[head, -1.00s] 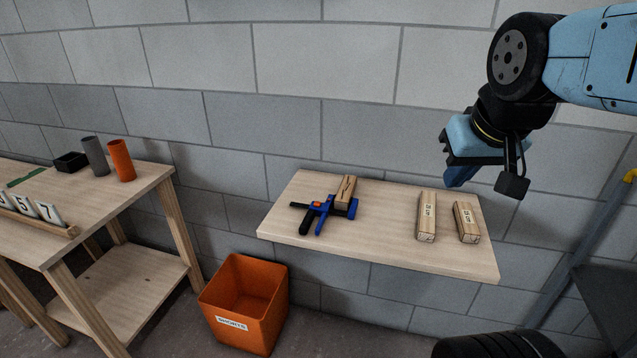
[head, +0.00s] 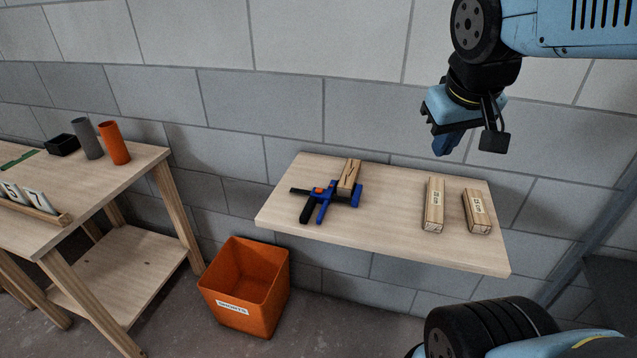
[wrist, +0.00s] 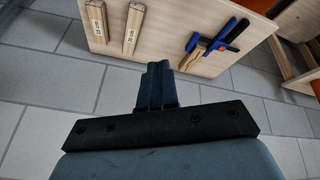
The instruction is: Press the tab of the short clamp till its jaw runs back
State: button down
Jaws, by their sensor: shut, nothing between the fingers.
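The short clamp (head: 326,197) is blue and black with a small orange-red tab (head: 319,190). It lies on the left part of the wall shelf (head: 385,240), against a wooden batten piece (head: 349,177) with dark marks. My gripper (head: 447,143) is shut and empty, in the air above the right half of the shelf, well apart from the clamp. In the wrist view my shut fingers (wrist: 157,85) show at the centre, and the clamp (wrist: 220,38) lies beyond them to the upper right. I cannot tell there how the jaw sits on the wood.
Two labelled battens lie on the shelf's right side, one longer (head: 433,205) and one shorter (head: 477,212). An orange bin (head: 247,290) stands on the floor below left. A workbench (head: 110,190) with an orange cylinder (head: 114,143) and a grey one (head: 87,138) is at left.

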jog(key=w+a+f+n+g+h, duration=0.1)
jog(key=w+a+f+n+h, duration=0.15)
jog(key=w+n, duration=0.35)
jog(key=n+t+h, duration=0.3)
jog(key=n, duration=0.8)
send_over(317, 194)
notch_tip(317, 194, down, 12)
jog(key=r, duration=0.1)
jog(key=shift+f, duration=0.25)
jog(key=shift+f, duration=0.1)
jog(key=shift+f, duration=4.3)
jog(key=shift+f, duration=0.1)
jog(key=shift+f, duration=0.25)
